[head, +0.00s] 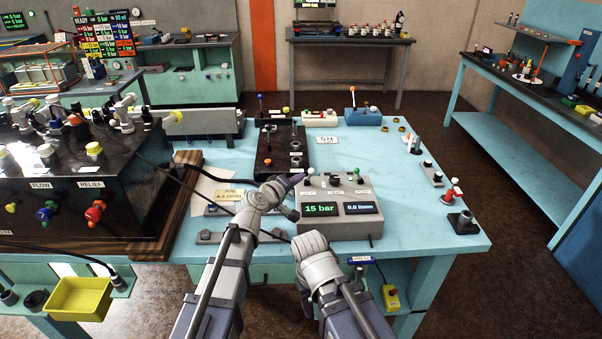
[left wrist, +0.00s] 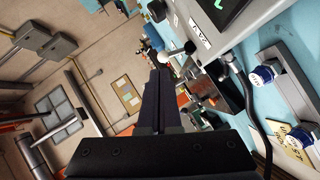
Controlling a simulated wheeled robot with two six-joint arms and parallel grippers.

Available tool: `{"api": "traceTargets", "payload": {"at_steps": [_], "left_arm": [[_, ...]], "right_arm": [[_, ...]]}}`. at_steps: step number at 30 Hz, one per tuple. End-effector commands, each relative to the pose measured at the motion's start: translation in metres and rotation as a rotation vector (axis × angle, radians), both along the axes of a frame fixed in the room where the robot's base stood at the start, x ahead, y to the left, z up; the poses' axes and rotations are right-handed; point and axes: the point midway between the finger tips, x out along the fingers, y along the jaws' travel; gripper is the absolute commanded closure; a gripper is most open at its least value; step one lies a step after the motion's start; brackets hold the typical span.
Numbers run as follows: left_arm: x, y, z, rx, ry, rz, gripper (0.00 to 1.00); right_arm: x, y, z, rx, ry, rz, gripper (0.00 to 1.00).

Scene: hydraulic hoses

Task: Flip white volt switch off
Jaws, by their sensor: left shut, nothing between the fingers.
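The grey control box (head: 340,225) stands on the blue table, with lit readouts of 15 bar and 0.0 l/min. A row of small toggle switches runs along its top. The white-tipped switch (head: 310,172) is at the left end of the row. My left gripper (head: 293,181) is shut and empty, just left of that switch. In the left wrist view the white tip (left wrist: 163,59) shows right by the closed fingertips (left wrist: 158,72); I cannot tell whether they touch. A small label, too small to read surely, lies beside the switch.
A dark valve block (head: 281,150) with a blue-topped lever stands behind the box. The table right of the box is mostly clear.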

Motion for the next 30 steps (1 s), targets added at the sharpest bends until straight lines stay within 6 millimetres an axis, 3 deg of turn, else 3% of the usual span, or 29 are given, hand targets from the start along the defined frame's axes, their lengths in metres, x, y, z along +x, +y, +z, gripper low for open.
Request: {"api": "traceTargets", "payload": {"at_steps": [1,6,11,27,30], "left_arm": [[-0.015,0.007,0.008,0.001,0.000,0.002,1.00],[-0.046,0.025,0.020,0.001,0.000,0.001,1.00],[-0.065,0.037,0.027,0.000,0.000,0.000,1.00],[-0.069,0.040,0.027,0.002,0.001,-0.002,1.00],[-0.074,0.040,0.020,0.044,0.015,-0.028,1.00]], "right_arm": [[0.000,0.000,0.008,0.000,0.000,0.000,0.46],[0.000,0.000,0.020,0.000,0.000,0.000,0.46],[0.000,0.000,0.027,0.000,0.000,0.000,0.46],[0.000,0.000,0.028,0.000,0.000,0.000,0.46],[0.000,0.000,0.028,0.000,0.000,0.000,0.46]]}}
